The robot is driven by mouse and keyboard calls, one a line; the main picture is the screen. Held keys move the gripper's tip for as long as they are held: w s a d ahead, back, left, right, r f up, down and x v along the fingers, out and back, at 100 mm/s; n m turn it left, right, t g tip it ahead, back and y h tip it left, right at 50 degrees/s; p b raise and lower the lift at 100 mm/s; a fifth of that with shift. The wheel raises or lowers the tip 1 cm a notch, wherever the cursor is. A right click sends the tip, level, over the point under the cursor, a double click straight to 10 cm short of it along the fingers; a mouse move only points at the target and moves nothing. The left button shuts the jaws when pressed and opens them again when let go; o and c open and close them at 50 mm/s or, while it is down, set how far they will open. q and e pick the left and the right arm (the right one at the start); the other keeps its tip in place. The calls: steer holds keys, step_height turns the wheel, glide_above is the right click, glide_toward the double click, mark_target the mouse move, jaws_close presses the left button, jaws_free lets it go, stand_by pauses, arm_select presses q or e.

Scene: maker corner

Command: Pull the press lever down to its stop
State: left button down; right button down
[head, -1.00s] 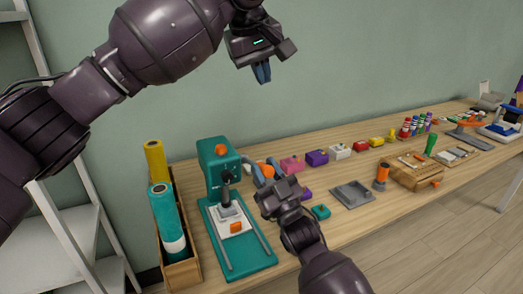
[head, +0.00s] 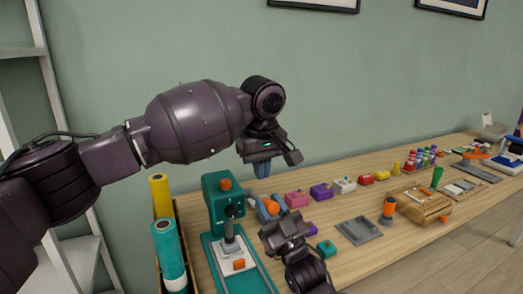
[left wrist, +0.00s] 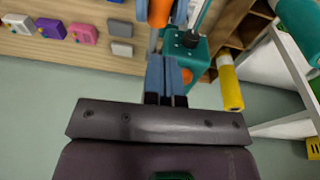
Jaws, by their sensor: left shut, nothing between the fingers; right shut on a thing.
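The teal press (head: 220,208) stands at the table's left end, with an orange knob on top and a white-and-orange piece (head: 238,265) on its base. Its lever's orange grip (head: 271,207) is to the right of the press head, between the blue fingers of my right gripper (head: 270,211), which is shut on it. The grip also shows at the top of the left wrist view (left wrist: 160,10). My left gripper (head: 262,170) is shut and empty, pointing down just above and behind the lever grip. Its closed fingers also show in the left wrist view (left wrist: 166,78). Most of the lever rod is hidden.
A wooden box with yellow (head: 161,195) and teal (head: 169,252) rolls stands left of the press. Coloured blocks, such as a pink one (head: 297,199), line the table's back. A grey tray (head: 359,230) lies to the right. A white shelf is at far left.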

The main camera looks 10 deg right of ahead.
mark_target(266, 199)
arm_select(q)
steer(key=shift+s+d+f, duration=0.2)
steer(key=shift+f, duration=0.5)
steer(key=shift+s+d+f, duration=0.15)
steer(key=shift+f, duration=0.5)
steer(key=shift+s+d+f, duration=0.2)
steer(key=shift+f, duration=0.5)
steer(key=shift+f, duration=0.1)
